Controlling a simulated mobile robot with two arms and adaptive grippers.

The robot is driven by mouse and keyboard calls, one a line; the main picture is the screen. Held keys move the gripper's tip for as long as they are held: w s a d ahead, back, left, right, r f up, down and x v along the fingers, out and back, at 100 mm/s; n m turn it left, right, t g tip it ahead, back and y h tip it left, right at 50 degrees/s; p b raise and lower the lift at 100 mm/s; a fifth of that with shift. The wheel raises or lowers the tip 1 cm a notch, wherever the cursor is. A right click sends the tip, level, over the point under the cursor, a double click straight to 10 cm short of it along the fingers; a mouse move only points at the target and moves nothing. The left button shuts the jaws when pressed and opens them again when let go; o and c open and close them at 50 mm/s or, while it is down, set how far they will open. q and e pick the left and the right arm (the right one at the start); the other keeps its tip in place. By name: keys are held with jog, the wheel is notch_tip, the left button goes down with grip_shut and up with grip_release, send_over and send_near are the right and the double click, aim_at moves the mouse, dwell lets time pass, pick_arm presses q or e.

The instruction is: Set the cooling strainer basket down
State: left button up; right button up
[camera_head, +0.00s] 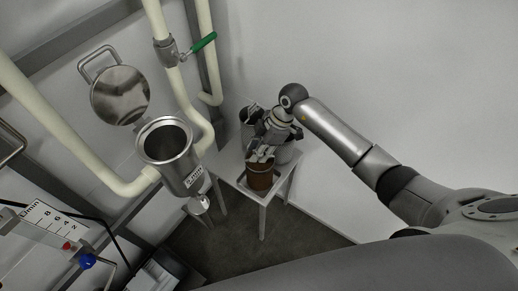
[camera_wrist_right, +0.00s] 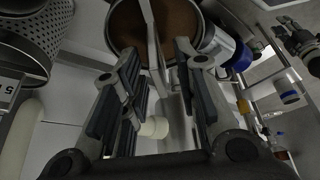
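My right gripper (camera_head: 262,153) is over the small table, just above a brown cylindrical vessel (camera_head: 259,177). In the right wrist view its two fingers (camera_wrist_right: 158,85) are apart. A thin flat metal strip, like a handle, runs between them and crosses a round rimmed vessel with a brown inside (camera_wrist_right: 175,25); I see no clear contact with the fingers. A perforated metal basket (camera_wrist_right: 38,38) stands at the upper left of the wrist view, apart from the fingers. I cannot tell which of these is the cooling strainer basket. My left gripper is not in view.
The small white table (camera_head: 233,180) also bears grey metal containers (camera_head: 285,154) close to the gripper. To the left are a steel tank (camera_head: 167,143) with an open top, its round lid (camera_head: 120,95), pale pipes (camera_head: 75,125) and a green valve handle (camera_head: 203,43). A wall stands behind.

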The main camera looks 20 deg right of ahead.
jog(key=v, duration=1.2)
jog(key=shift+b, duration=0.4)
jog(key=shift+r, duration=0.15)
